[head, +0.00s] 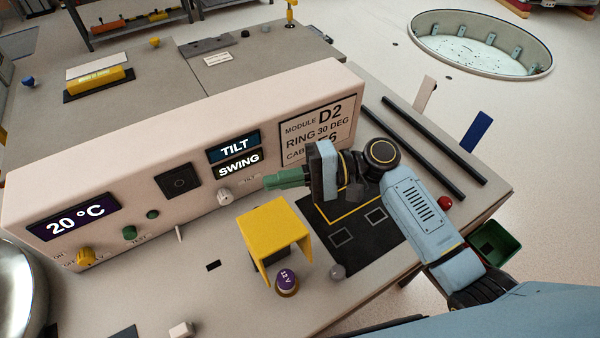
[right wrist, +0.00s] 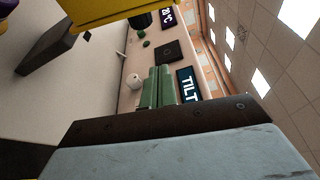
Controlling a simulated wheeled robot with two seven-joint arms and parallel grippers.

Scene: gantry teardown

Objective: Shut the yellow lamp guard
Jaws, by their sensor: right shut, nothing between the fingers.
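The yellow lamp guard (head: 272,226) is a bent cover with a flat top and side walls, standing on the bench in front of the control panel. Its near side is open. A purple-topped round part marked 12 V (head: 286,280) stands just at its near edge. A yellow edge of the guard also shows at the top of the right wrist view (right wrist: 105,12). My right gripper (head: 270,182) is above and behind the guard, apart from it, close to the panel face. Its green fingers (right wrist: 158,88) are together and empty. My left gripper is not in view.
The long panel (head: 120,195) with TILT and SWING displays and a white knob (head: 224,195) stands close behind the guard. Bare bench (head: 215,295) lies to the guard's left.

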